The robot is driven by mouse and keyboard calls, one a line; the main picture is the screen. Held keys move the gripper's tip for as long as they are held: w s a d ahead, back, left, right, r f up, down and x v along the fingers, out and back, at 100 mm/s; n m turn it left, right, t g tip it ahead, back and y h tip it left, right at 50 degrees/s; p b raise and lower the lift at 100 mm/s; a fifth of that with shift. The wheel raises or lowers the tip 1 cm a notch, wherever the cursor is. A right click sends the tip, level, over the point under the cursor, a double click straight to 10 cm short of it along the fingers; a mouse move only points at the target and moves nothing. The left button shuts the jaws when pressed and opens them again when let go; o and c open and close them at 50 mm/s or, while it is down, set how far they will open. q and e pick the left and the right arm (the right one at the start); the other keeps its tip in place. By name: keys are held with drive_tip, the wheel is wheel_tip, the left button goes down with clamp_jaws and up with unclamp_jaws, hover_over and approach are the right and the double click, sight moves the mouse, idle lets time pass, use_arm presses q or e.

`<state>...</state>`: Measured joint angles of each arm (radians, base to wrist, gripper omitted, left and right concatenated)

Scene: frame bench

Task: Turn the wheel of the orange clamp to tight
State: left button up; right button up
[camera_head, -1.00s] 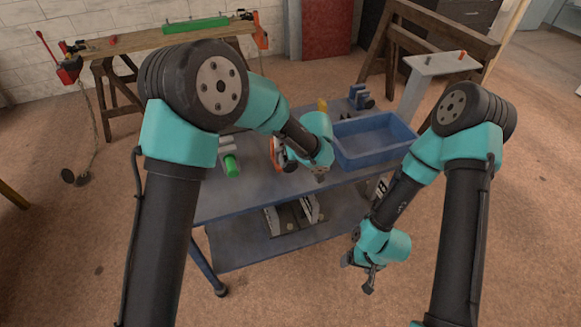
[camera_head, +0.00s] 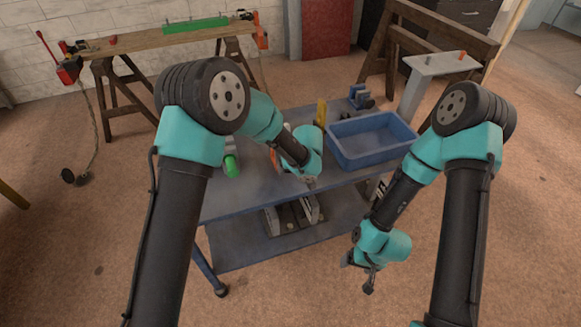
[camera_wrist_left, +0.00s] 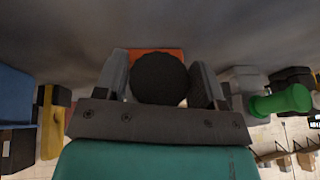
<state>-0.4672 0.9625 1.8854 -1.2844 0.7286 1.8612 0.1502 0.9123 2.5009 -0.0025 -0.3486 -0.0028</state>
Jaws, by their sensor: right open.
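The orange clamp (camera_head: 275,158) stands on the blue bench, mostly hidden behind my left wrist in the head view. In the left wrist view, a dark round wheel (camera_wrist_left: 160,78) sits between the two fingers of my left gripper (camera_wrist_left: 160,84), with an orange part of the clamp (camera_wrist_left: 156,52) behind it. The fingers lie close against both sides of the wheel and appear shut on it. In the head view my left gripper (camera_head: 309,183) is only partly seen. My right gripper (camera_head: 358,272) is open and empty, low in front of the bench.
A blue tray (camera_head: 372,155) stands on the bench at the right. A yellow object (camera_head: 321,112) and a dark blue vise-like tool (camera_head: 360,97) are behind. A green-ended piece (camera_head: 231,166) lies left of my left wrist. The front left benchtop (camera_head: 235,202) is clear.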

use_arm(q)
drive_tip(key=c, duration=0.5)
drive_tip(key=shift+m+g+y, duration=0.3)
drive_tip(key=shift+y, duration=1)
drive_tip(key=shift+m+g+y, duration=0.5)
drive_tip(key=shift+y, duration=1.5)
drive_tip(key=o, duration=0.9)
drive_tip(key=shift+h, duration=0.3)
